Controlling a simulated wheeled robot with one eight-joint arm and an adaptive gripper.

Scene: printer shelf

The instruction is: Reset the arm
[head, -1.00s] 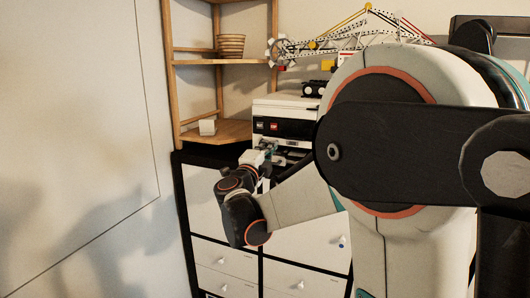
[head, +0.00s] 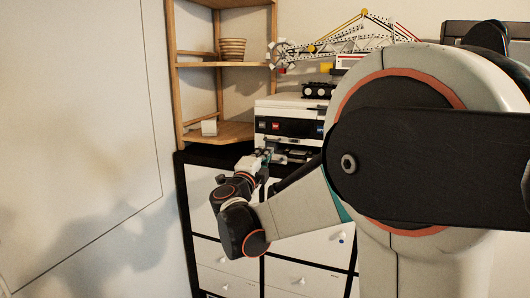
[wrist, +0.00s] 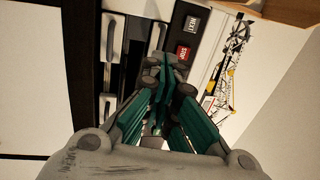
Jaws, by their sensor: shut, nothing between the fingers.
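My gripper (wrist: 165,72) shows in the wrist view with its teal fingers together and nothing between them. In the head view, my gripper (head: 266,155) is in front of the white printer (head: 288,107), partly hidden by my wrist. The printer's dark front panel has a NEXT button (wrist: 191,24) and a red STOP button (wrist: 183,53) in the wrist view. The fingertips are close to this front; I cannot tell whether they touch it.
The printer stands on a black-framed cabinet with white drawers (head: 222,260). A model crane (head: 345,45) is on top of the printer. A white board (head: 75,120) is at left.

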